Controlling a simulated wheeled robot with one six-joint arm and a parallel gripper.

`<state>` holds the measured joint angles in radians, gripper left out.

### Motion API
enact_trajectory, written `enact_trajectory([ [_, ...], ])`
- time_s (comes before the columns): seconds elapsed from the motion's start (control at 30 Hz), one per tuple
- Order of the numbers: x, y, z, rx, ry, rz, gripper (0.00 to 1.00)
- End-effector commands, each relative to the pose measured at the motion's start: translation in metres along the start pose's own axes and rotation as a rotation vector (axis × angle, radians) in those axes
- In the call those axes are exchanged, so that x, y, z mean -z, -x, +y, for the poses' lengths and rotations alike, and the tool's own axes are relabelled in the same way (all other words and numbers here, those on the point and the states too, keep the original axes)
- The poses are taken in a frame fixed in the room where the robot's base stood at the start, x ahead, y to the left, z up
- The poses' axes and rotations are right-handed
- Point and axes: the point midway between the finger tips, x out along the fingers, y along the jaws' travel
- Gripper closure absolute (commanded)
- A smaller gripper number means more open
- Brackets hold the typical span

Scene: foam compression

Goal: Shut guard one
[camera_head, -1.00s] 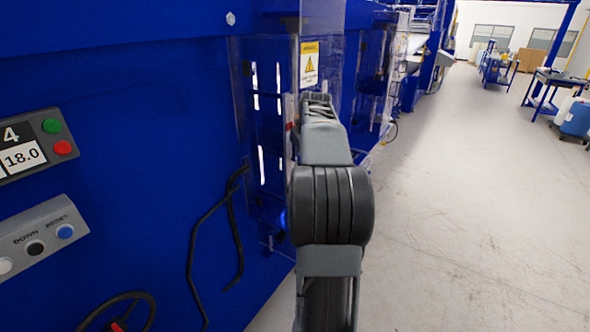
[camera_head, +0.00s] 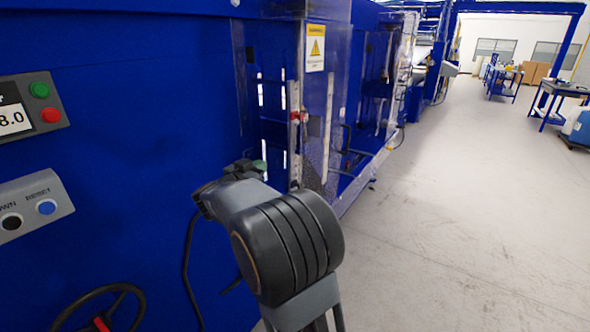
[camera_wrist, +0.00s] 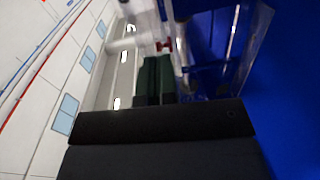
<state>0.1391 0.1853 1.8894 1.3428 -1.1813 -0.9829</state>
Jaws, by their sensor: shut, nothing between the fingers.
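A clear guard panel (camera_head: 318,110) with a yellow warning label (camera_head: 316,48) stands at the machine opening in the head view, to the right of the blue cabinet face. A red part (camera_head: 297,116) sits on its edge strip. I cannot tell whether the panel is guard one or whether it is fully closed. My gripper (camera_head: 250,167) is below and left of the panel, in front of the blue cabinet. In the wrist view its dark green fingers (camera_wrist: 155,78) are together and empty, with the red part (camera_wrist: 164,46) and clear panel edge beyond.
A control panel with green and red buttons (camera_head: 40,95) and a grey DOWN/RESET box (camera_head: 38,203) are on the cabinet at left. A black handwheel (camera_head: 100,312) is at lower left. The floor (camera_head: 430,230) at right is clear, with worktables (camera_head: 556,98) farther back.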

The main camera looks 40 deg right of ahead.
Motion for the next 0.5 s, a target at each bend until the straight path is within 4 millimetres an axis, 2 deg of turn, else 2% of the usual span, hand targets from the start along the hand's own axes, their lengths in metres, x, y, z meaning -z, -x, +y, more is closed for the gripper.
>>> enact_trajectory([
  [0.1,-0.013,0.015,0.015,-0.097,0.021,0.001,1.00],
  [0.23,-0.016,0.020,0.025,-0.155,0.037,0.003,1.00],
  [0.37,-0.017,0.010,0.030,-0.171,0.041,0.003,1.00],
  [0.5,-0.016,-0.013,0.034,-0.172,0.040,0.003,1.00],
])
